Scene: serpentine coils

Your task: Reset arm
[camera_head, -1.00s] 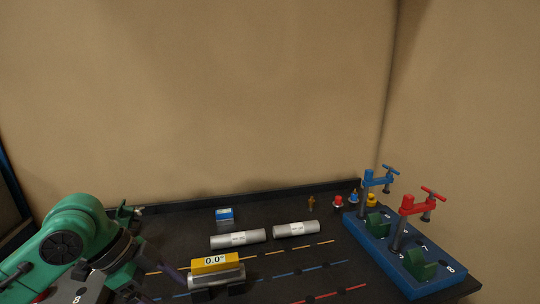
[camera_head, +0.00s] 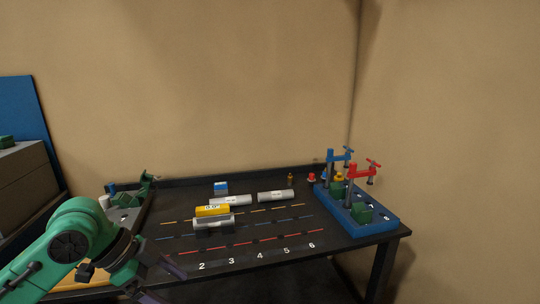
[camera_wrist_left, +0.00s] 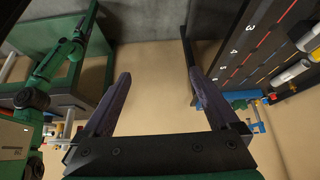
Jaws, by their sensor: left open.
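My left arm comes in from the lower left of the head view. Its gripper (camera_head: 165,281) is in front of the table's front left part, with its dark fingers spread. In the left wrist view the gripper (camera_wrist_left: 157,78) is open, with nothing between its two fingers. The black table (camera_head: 330,228) with numbered dashed lines shows in the head view and at the upper right of the wrist view (camera_wrist_left: 232,60). My right gripper is not in view.
Two more cylinders (camera_head: 203,200) (camera_head: 276,196) lie behind. A blue clamp base (camera_head: 378,223) with blue and red clamps stands at the right. A blue box (camera_head: 221,188) is at the back. The table's front middle is clear.

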